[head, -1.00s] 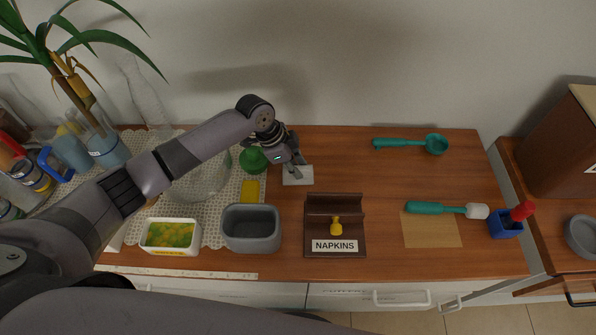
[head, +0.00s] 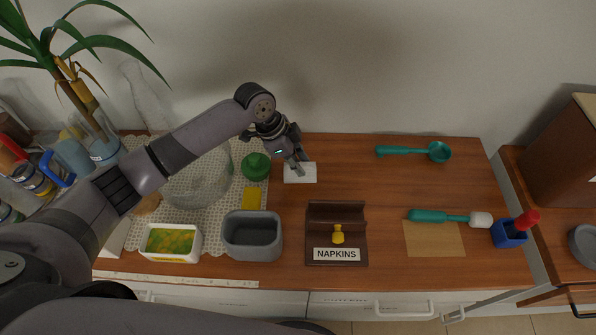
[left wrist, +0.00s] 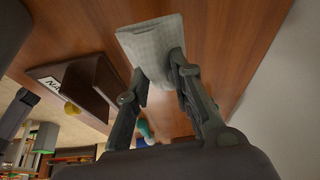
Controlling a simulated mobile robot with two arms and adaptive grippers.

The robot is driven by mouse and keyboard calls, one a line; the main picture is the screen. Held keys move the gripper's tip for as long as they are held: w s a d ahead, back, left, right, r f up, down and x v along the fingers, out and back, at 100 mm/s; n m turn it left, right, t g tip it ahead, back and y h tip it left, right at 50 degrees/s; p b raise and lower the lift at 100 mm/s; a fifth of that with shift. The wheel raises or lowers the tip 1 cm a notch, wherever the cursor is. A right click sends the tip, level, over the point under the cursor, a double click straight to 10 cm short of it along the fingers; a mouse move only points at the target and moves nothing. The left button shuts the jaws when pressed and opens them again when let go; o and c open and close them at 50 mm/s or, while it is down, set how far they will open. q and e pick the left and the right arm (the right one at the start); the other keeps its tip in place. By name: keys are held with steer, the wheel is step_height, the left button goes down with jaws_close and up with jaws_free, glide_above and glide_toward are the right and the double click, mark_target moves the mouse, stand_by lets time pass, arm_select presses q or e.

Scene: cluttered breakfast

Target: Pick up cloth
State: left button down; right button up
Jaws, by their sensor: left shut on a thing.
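The cloth (head: 303,174) is a small pale, flat, roughly square piece at the back middle of the wooden counter. In the left wrist view the cloth (left wrist: 152,43) shows a faint checked weave at the fingertips. My left gripper (head: 299,168) comes in from the left and points down at the cloth. In the left wrist view the left gripper (left wrist: 158,72) is shut on the cloth, with a finger on either side of it. I cannot tell whether the cloth is clear of the counter.
A napkin holder (head: 336,216) stands in front of the cloth. A grey tub (head: 252,250) and a yellow block (head: 252,199) are left of it. A green round object (head: 256,167) sits close beside my left gripper. The counter between the cloth and the teal scoop (head: 438,152) is clear.

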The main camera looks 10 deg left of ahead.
arm_select(q)
step_height(320, 180, up, 15)
steer(key=b, duration=0.1)
steer(key=shift+r+b, duration=0.15)
steer(key=shift+b, duration=0.2)
steer(key=c, duration=1.9)
jaws_free()
jaws_close()
